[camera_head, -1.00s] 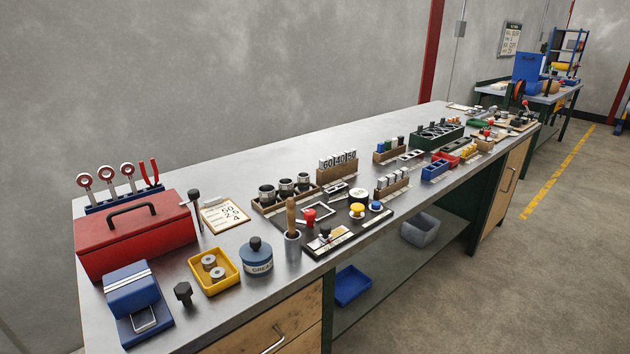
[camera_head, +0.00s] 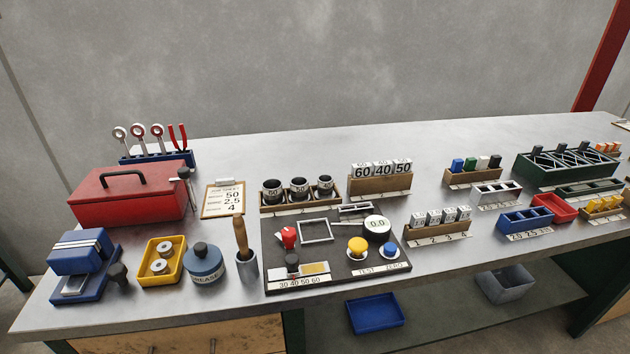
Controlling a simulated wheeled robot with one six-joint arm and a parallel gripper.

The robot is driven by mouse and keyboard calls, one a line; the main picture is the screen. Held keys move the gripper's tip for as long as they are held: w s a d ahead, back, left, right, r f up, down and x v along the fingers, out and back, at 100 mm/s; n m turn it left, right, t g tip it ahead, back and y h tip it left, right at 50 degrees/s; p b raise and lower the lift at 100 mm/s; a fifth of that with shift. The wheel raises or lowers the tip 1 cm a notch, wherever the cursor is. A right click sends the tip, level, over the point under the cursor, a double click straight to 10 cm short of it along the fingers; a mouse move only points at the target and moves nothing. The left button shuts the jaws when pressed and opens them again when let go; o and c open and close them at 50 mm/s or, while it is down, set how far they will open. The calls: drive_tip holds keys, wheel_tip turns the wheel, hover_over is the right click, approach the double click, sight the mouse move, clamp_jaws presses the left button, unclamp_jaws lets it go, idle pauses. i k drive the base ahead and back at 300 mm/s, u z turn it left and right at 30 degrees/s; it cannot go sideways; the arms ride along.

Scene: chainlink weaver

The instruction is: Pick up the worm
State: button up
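No thing in the head view is clearly marked as the worm, and I cannot tell which one it is. Dark round cylinders (camera_head: 299,187) with numbers stand in a wooden tray (camera_head: 305,207). Behind and right of them, white-topped pieces (camera_head: 382,169) marked 60, 40 and 50 stand in a wooden rack (camera_head: 381,186). A clipboard card (camera_head: 223,199) left of the cylinders reads 50, 2.5 and 4. My gripper is not in view.
A dark control panel (camera_head: 335,262) with red, yellow and blue knobs is at the front edge. A red toolbox (camera_head: 130,200), yellow tray (camera_head: 162,273), grease pot (camera_head: 204,263) and brush cup (camera_head: 247,267) crowd the left. The bench top (camera_head: 300,150) is clear along the back.

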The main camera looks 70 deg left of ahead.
sight(325, 191)
drive_tip(key=u, duration=0.65)
drive_tip(key=i, duration=0.85)
drive_tip(key=u, duration=1.45)
drive_tip(key=i, duration=0.5)
drive_tip(key=u, duration=0.45)
